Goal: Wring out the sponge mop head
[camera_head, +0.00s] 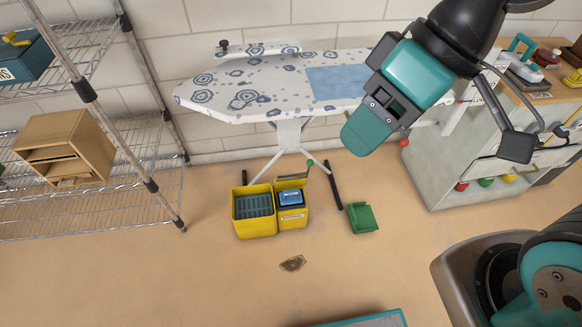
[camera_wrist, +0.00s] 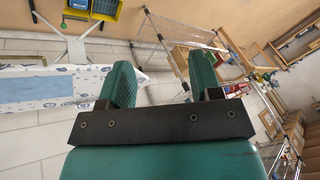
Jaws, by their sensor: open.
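A yellow two-part bucket (camera_head: 254,228) stands on the floor in front of the ironing board. Its left part holds a grey slatted grid (camera_head: 253,205). A blue block (camera_head: 291,197), which looks like the sponge mop head, sits in its right part. A lever with a green knob (camera_head: 310,163) rises behind that part. The yellow bucket also shows at the top edge of the wrist view (camera_wrist: 103,10). My gripper (camera_head: 368,132) is above and to the right of the bucket, well apart from it. In the wrist view its fingers (camera_wrist: 162,86) are apart with nothing between them.
An ironing board (camera_head: 270,85) with a blue cloth (camera_head: 338,82) stands behind the bucket. A wire shelf (camera_head: 95,195) is at the left, a grey cabinet (camera_head: 450,160) at the right. A green object (camera_head: 362,218) lies right of the bucket. The floor in front is mostly clear.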

